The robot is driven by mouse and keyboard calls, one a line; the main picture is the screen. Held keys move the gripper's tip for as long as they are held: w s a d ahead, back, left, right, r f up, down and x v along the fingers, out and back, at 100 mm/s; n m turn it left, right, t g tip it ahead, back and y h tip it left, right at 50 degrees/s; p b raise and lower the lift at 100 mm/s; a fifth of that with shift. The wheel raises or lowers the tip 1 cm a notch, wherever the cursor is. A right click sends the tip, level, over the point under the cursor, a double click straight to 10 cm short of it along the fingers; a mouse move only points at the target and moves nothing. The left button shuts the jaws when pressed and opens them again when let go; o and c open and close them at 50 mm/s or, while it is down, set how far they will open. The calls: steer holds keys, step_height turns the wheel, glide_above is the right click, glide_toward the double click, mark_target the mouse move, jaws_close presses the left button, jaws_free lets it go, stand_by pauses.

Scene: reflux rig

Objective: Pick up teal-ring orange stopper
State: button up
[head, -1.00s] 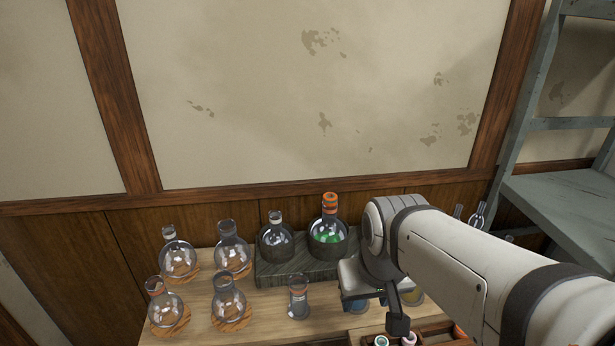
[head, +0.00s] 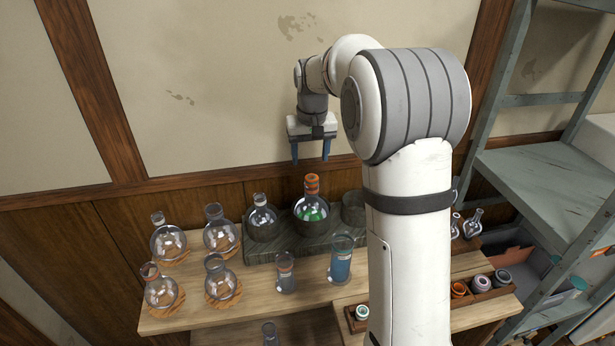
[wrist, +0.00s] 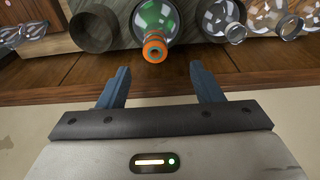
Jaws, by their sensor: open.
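The orange stopper (head: 312,184) sits in the neck of a round flask (head: 311,211) with green liquid, on the grey-green stand. In the wrist view the stopper (wrist: 154,46) shows a teal ring on its end. My gripper (head: 311,158) points down above the stopper, with clear space between them in the head view. The gripper is open and empty; in the wrist view its two blue fingers (wrist: 160,76) are spread, with the stopper seen beyond the gap between them.
An empty flask (head: 262,219) and a dark empty ring holder (head: 354,209) flank the green flask on the stand (head: 290,243). Several round flasks stand at the left. A cylinder with blue liquid (head: 341,260) stands in front. A rack (head: 486,293) holds stoppers at the right.

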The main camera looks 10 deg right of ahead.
mark_target(312, 174)
steer(key=shift+w+f, duration=0.1)
steer(key=shift+w, duration=0.35)
steer(key=shift+w+f, duration=0.15)
steer(key=shift+f, duration=0.1)
steer(key=f, duration=0.2)
steer(key=f+p, duration=0.1)
steer(key=f, duration=0.2)
steer(key=f+p, duration=0.1)
steer(key=f, duration=0.1)
steer(key=shift+w+d+f, duration=0.2)
steer(key=shift+d+f, duration=0.05)
steer(key=shift+d, duration=0.15)
steer(key=shift+c, duration=0.5)
steer(key=c, duration=0.8)
steer(key=shift+r, duration=0.1)
